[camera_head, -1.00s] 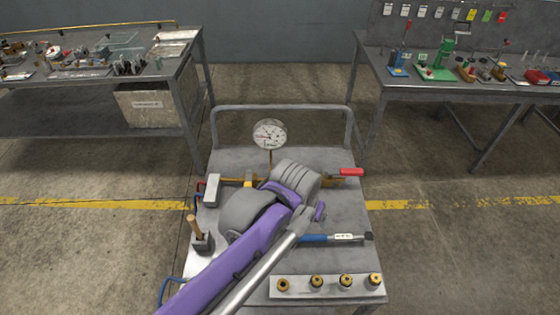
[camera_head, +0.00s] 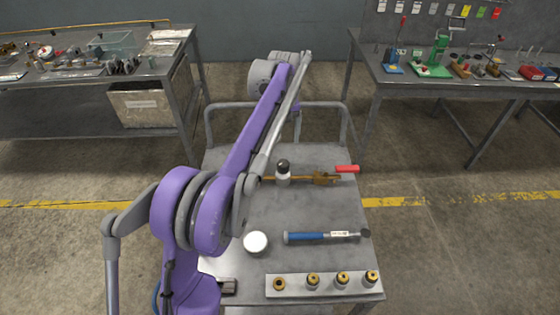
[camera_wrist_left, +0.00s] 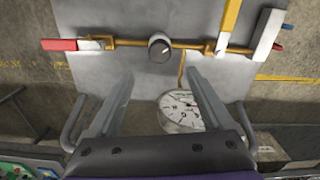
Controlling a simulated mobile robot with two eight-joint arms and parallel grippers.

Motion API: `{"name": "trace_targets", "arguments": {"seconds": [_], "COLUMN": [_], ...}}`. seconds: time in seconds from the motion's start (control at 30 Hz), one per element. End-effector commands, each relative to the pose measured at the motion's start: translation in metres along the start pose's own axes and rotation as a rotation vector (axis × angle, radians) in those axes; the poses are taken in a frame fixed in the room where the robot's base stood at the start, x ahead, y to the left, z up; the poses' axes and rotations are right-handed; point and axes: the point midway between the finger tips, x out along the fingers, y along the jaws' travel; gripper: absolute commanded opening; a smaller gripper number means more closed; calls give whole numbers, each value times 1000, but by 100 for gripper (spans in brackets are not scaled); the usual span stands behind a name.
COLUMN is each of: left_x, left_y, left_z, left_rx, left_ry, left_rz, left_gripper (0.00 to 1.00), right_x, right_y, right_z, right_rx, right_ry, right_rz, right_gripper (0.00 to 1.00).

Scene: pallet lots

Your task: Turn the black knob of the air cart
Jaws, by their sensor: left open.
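The black knob (camera_head: 283,164) sits on a white round valve body on the brass pipe of the air cart (camera_head: 325,210). In the left wrist view, the knob (camera_wrist_left: 160,51) faces the camera and has a pale line on it. My left gripper (camera_wrist_left: 158,74) is open and empty there; the knob lies beyond its fingertips, apart from them, roughly centred between them. In the head view my purple left arm reaches over the cart and hides the gripper, the gauge and the cart's left side. My right gripper is not in view.
A red valve handle (camera_head: 347,169) is at the pipe's right end. A white dial gauge (camera_wrist_left: 181,110) shows near my fingers in the wrist view. A blue-handled tool (camera_head: 320,237), a white disc (camera_head: 255,242) and a strip of brass fittings (camera_head: 325,285) lie on the cart. Benches stand behind.

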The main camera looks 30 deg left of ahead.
Motion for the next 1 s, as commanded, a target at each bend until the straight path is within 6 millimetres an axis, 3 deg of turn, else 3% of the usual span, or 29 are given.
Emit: {"name": "trace_targets", "arguments": {"seconds": [0.53,0.7,1.0], "left_x": [90,103,105], "left_y": [0,0,0], "left_z": [0,0,0], "left_rx": [1,1,1], "left_ry": [1,1,1], "left_rz": [0,0,0], "left_gripper": [84,84,84], "right_x": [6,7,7], "right_y": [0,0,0], "right_z": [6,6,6], "right_rx": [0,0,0], "right_ry": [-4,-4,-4], "right_rz": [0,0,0], "right_gripper": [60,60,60]}}
